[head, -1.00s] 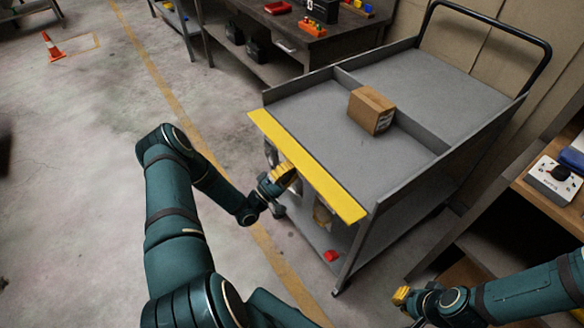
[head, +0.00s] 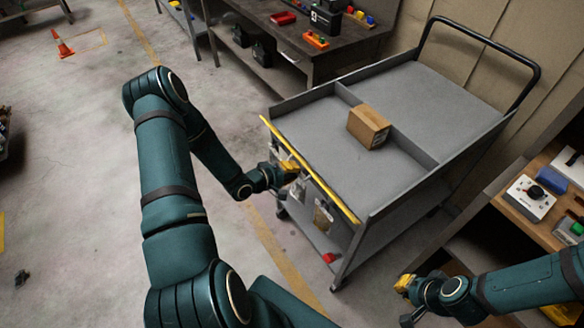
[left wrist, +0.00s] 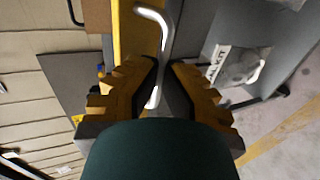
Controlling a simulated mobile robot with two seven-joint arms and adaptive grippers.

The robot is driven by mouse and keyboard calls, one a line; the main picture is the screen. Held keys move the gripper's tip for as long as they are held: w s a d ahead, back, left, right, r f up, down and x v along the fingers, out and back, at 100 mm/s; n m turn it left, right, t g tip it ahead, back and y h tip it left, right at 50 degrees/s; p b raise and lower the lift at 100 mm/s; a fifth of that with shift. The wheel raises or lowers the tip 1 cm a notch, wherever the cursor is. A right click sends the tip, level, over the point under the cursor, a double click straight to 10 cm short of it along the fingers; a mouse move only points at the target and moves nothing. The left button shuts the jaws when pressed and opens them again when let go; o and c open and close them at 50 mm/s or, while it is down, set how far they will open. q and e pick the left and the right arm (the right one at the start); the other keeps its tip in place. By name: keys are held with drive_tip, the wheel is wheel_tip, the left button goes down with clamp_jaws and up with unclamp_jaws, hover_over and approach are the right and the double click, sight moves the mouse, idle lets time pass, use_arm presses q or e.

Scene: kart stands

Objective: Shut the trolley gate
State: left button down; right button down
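The trolley (head: 310,122) is grey, with the gate (head: 332,194) across its near end. The gate's yellow top shows as a thin strip, so it stands close to upright; whether it is fully shut I cannot tell. My left gripper (head: 287,168) is at the gate's outer side. In the left wrist view, a bent silver handle (left wrist: 164,32) runs between the left fingers (left wrist: 163,70), which are closed down around it. The fingers hide part of the handle. My right gripper (head: 404,284) is away from the trolley at the lower right, its finger gap unclear.
A cardboard box (head: 368,127) sits on the trolley's top deck by the divider. A dark workbench (head: 325,48) stands behind. A wooden shelf unit (head: 533,207) with a white device (head: 529,200) is at right.

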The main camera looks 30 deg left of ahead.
use_arm(q)
drive_tip(key=g+p, duration=0.1)
drive_tip(key=r+g+p, duration=0.1)
drive_tip(key=w+r+g+y+p, duration=0.1)
drive_tip(key=shift+d+r, duration=0.25)
drive_tip(key=shift+w+d+r+g+y+p, duration=0.25)
drive_tip(key=shift+g+y+p, duration=0.2)
drive_tip(key=shift+g, duration=0.45)
drive_tip(key=shift+w+r+g+y+p, duration=0.1)
drive_tip(key=shift+w+g+y+p, duration=0.35)
drive_tip(key=shift+g, duration=0.45)
drive_tip(key=shift+s, duration=0.15)
drive_tip(key=c, duration=1.3)
unclamp_jaws()
drive_tip(key=shift+c, duration=0.2)
drive_tip(key=shift+r, duration=0.1)
drive_tip(key=v, duration=1.1)
drive_tip(key=shift+s+a+r, duration=0.15)
drive_tip(key=shift+s+r, duration=0.05)
drive_tip(key=shift+r, duration=0.15)
